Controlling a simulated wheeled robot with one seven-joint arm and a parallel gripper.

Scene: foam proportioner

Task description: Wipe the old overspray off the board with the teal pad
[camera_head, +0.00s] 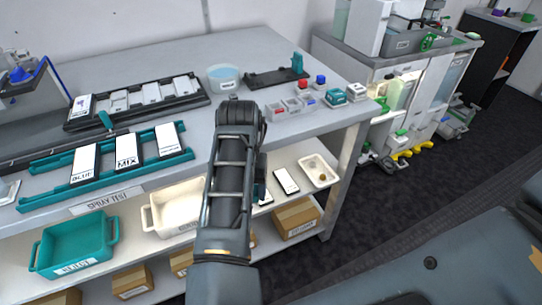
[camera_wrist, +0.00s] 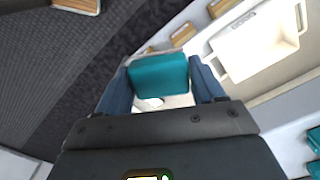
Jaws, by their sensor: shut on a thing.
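My gripper (camera_wrist: 159,64) is shut on the teal pad (camera_wrist: 160,74), a block held between its two dark blue fingers in the wrist view. A pale surface with a white oval patch shows just below the pad there; I cannot tell whether it is the board. In the head view my arm hangs over the table's front edge, and the gripper and pad are mostly hidden behind it. White panels, one marked MIX (camera_head: 127,149), stand in a teal rack (camera_head: 62,195) on the table. No overspray can be made out.
A cream bin (camera_head: 155,222) and a teal REJECT bin (camera_head: 72,268) are on the lower shelf; the cream bin also shows in the wrist view (camera_wrist: 292,44). A small cream tray (camera_head: 332,178) is at the shelf's right. A water tub (camera_head: 224,84) stands on the table.

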